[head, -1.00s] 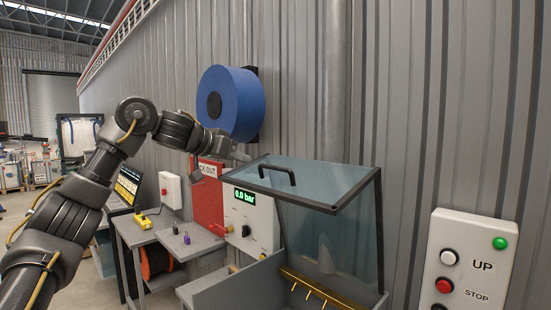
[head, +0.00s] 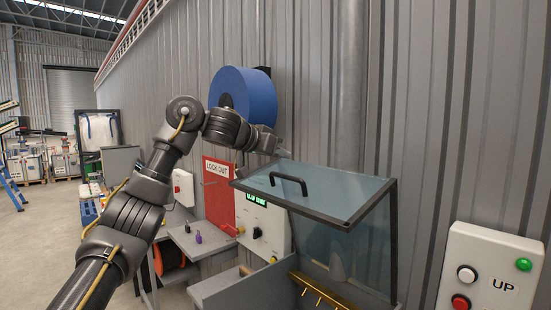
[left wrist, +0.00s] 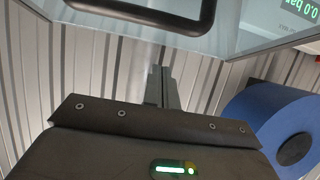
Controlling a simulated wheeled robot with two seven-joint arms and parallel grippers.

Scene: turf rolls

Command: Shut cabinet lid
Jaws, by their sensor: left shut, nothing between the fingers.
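The cabinet lid (head: 335,192) is a clear panel with a dark frame and a black handle (head: 289,184). It stands open, its top sloping over the open cabinet (head: 232,290). My left gripper (head: 284,152) is shut and empty, just beyond the lid's far upper edge, near the wall. I cannot tell whether it touches the lid. In the left wrist view, the shut fingers (left wrist: 162,86) point toward the grey wall, with the lid handle (left wrist: 150,14) at the top. My right gripper is not in view.
A blue roll (head: 240,100) hangs on the wall behind my left wrist. A red lockout board (head: 218,195) and a gauge panel (head: 262,225) stand left of the lid. A button panel (head: 492,275) is at the right. A pipe (head: 350,90) runs up the wall.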

